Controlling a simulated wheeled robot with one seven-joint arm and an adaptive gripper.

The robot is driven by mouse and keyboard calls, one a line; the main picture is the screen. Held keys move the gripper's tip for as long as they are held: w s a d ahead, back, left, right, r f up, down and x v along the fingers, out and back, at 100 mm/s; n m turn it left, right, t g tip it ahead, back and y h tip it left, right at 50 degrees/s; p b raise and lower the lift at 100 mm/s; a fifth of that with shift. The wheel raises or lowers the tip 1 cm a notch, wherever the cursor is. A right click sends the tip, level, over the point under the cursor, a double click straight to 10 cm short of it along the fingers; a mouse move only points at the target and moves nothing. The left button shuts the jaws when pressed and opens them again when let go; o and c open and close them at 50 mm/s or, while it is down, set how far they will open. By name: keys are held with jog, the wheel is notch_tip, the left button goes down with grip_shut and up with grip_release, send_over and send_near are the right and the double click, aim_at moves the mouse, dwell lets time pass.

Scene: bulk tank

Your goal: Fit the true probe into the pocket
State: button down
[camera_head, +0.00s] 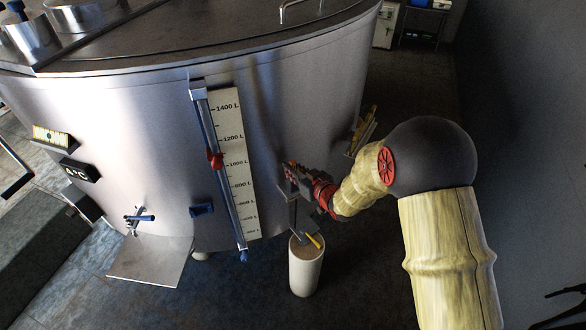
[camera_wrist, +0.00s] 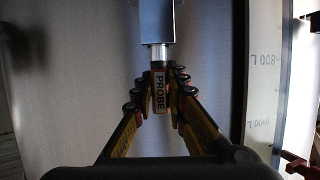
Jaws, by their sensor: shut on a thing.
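The probe (camera_wrist: 160,92) has a dark body with a white label reading PROBE. My gripper (camera_wrist: 160,84) has its yellow fingers closed around it from both sides in the wrist view. A bright metal cylinder (camera_wrist: 157,55) adjoins the probe's end, and a grey block (camera_wrist: 157,22) lies beyond it in line. I cannot tell whether the cylinder belongs to the probe or the pocket, or how deep anything is seated. In the head view my gripper (camera_head: 297,176) is close to the tank wall, above a grey bracket (camera_head: 300,212); the probe is mostly hidden there.
The steel tank (camera_head: 150,130) fills the left and middle. A litre scale (camera_head: 233,150) and a blue sight tube (camera_head: 222,165) with a red marker are left of my gripper. A white cylindrical stand (camera_head: 306,272) with a yellow item (camera_head: 315,240) is below. Floor at right is partly free.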

jog(key=shift+f+b, duration=0.75)
jog(key=shift+f, duration=0.15)
jog(key=c, duration=1.7)
grip_release()
jog(key=shift+f, duration=0.1)
jog(key=shift+s+d+f, duration=0.1)
jog(key=shift+s, duration=0.1)
jog(key=v, duration=1.1)
jog(key=shift+s+d+r, duration=0.15)
jog(key=shift+d+r, duration=0.05)
jog(key=shift+r, duration=0.25)
